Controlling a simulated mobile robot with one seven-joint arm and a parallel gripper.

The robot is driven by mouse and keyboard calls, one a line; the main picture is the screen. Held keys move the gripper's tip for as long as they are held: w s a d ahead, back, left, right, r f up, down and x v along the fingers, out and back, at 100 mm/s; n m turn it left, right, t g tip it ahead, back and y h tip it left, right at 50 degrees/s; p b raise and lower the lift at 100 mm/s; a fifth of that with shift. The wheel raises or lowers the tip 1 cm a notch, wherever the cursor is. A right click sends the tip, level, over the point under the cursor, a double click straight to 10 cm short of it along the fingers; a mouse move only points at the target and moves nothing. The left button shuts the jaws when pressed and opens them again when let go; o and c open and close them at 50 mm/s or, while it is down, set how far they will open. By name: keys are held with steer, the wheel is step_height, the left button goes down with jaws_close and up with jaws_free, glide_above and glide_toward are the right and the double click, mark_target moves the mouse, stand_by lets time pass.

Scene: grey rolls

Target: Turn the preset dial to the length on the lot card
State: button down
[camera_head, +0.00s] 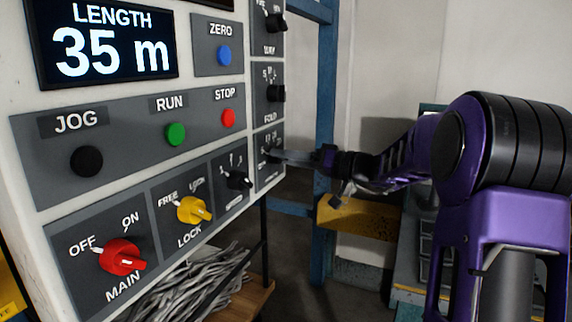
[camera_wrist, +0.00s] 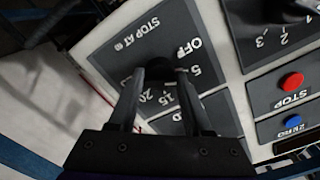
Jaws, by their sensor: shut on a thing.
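The preset dial is a black knob (camera_wrist: 170,68) on a grey plate marked "STOP AT m", with OFF, 5, 15 and 20 readable around it in the wrist view; the lettering appears rotated. My gripper (camera_wrist: 167,82) is shut on this knob, one finger on each side. The fingers hide most of the knob, so I cannot tell which mark it points to. No lot card shows in either view.
The panel display (camera_head: 112,45) reads LENGTH 35 m. Close by are the FOLD knob (camera_head: 276,93), a black knob (camera_head: 238,180), the yellow LOCK knob (camera_head: 194,210), the red MAIN switch (camera_head: 122,256) and the red STOP button (camera_head: 228,118). A blue post (camera_head: 326,100) stands behind my gripper.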

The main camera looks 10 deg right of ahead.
steer(key=m+p, duration=1)
steer(key=m, duration=1.4)
steer(key=shift+p, duration=0.4)
steer(key=shift+m, duration=0.3)
steer(key=shift+c, duration=1.8)
jaws_free()
steer(key=v, duration=1.7)
steer(key=shift+s+d+b, duration=0.15)
steer(key=shift+d+b, duration=0.05)
steer(key=shift+b, duration=0.1)
